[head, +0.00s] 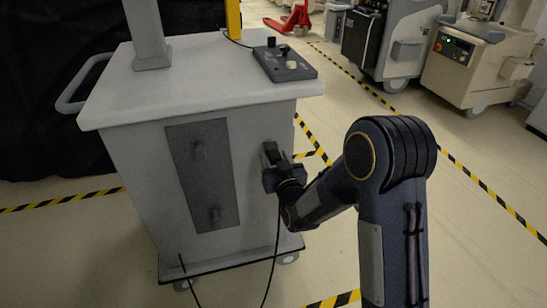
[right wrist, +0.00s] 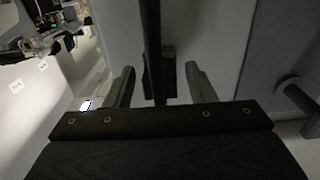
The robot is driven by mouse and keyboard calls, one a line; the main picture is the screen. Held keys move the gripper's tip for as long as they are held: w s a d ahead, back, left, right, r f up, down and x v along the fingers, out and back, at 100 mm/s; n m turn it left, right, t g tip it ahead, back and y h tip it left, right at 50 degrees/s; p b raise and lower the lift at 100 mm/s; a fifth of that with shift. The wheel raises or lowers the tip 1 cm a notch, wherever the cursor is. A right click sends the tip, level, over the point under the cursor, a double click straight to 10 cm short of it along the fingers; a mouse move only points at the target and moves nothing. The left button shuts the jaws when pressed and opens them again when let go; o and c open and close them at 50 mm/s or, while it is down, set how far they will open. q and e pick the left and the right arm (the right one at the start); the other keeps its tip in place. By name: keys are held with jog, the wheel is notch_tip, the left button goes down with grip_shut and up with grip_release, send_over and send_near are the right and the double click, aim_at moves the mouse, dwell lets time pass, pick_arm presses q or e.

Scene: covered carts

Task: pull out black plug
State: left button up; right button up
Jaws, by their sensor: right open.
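The black plug (right wrist: 168,72) sits at the grey side face of the cart (head: 145,150). In the right wrist view it is a dark block between my fingers, with its thick black cable (right wrist: 151,45) crossing in front. My right gripper (head: 271,158) is at the right part of the cart's front face. In the right wrist view its two fingers (right wrist: 162,82) stand apart on either side of the plug, with visible gaps. In the head view the gripper hides most of the plug, and the cable hangs below it. My left gripper is not in view.
A dark panel with two handles (head: 203,175) is on the cart's front, left of my gripper. A control box (head: 285,64) lies on the cart top. Other machines (head: 475,60) stand behind at the right. Floor with yellow-black tape is free around the cart.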

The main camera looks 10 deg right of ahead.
grip_shut()
jog(key=shift+s, duration=0.1)
jog(key=shift+s+d+b, duration=0.1)
jog(key=shift+s+b, duration=1.1)
jog(key=shift+s, duration=1.7)
